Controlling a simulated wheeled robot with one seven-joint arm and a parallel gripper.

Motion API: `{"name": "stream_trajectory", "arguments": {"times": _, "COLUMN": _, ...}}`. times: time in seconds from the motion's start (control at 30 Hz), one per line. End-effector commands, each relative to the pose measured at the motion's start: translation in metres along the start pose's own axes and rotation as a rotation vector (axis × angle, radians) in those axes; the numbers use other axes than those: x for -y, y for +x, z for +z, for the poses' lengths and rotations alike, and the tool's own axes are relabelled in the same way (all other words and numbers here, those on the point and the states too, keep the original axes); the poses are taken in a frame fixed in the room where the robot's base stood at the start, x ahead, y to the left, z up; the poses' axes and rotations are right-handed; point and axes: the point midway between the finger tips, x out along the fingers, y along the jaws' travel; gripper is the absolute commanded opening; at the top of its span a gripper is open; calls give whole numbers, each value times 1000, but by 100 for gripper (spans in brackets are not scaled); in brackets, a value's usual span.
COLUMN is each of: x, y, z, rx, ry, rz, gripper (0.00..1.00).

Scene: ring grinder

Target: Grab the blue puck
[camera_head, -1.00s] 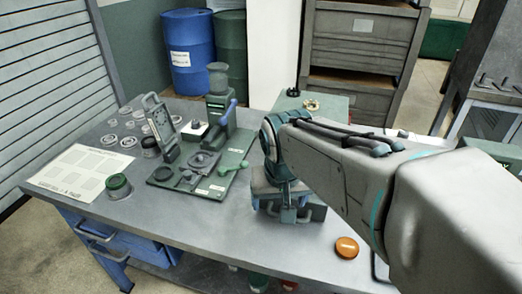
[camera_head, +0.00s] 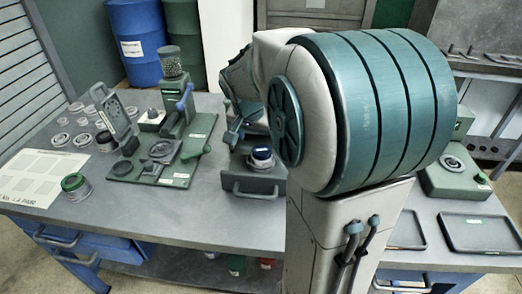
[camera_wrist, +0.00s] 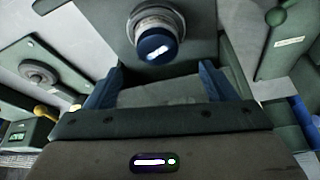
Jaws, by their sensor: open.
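The blue puck (camera_head: 262,155) sits on top of a grey-green box with a front handle (camera_head: 252,187) on the workbench. In the wrist view the blue puck (camera_wrist: 156,46) has a white mark and rests against a round metal seat (camera_wrist: 158,20). My gripper (camera_wrist: 160,85) is open, its two blue fingers spread wide with nothing between them. The puck appears just beyond the gap between the fingertips, roughly centred. In the head view my arm hides most of the gripper, which is beside the puck.
The workbench (camera_head: 200,215) holds a green fixture (camera_head: 185,172) with a hopper at left, several metal rings and a green-lidded jar (camera_head: 76,186). At right are a green machine (camera_head: 455,174) and a dark tray (camera_head: 485,234).

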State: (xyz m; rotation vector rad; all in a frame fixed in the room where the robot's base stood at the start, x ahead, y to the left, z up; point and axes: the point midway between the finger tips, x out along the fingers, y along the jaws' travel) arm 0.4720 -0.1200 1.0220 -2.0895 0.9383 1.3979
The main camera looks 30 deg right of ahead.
Motion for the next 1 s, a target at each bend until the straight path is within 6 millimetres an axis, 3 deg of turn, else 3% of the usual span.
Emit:
{"name": "stream_trajectory", "arguments": {"times": 0.17, "x": -2, "y": 14, "z": 2, "rx": 2, "ry": 0, "rz": 2, "gripper": 78}}
{"name": "stream_trajectory", "arguments": {"times": 0.4, "x": -4, "y": 48, "z": 4, "rx": 1, "ry": 0, "rz": 1, "gripper": 78}}
{"name": "stream_trajectory", "arguments": {"times": 0.7, "x": -4, "y": 55, "z": 4, "rx": -1, "ry": 0, "rz": -2, "gripper": 78}}
{"name": "stream_trajectory", "arguments": {"times": 0.73, "x": -4, "y": 55, "z": 4, "rx": 0, "ry": 0, "rz": -2, "gripper": 75}}
{"name": "stream_trajectory", "arguments": {"times": 0.9, "x": -4, "y": 54, "z": 4, "rx": 0, "ry": -1, "rz": -1, "gripper": 28}}
{"name": "stream_trajectory", "arguments": {"times": 1.0, "x": -3, "y": 54, "z": 4, "rx": -1, "ry": -1, "rz": -2, "gripper": 23}}
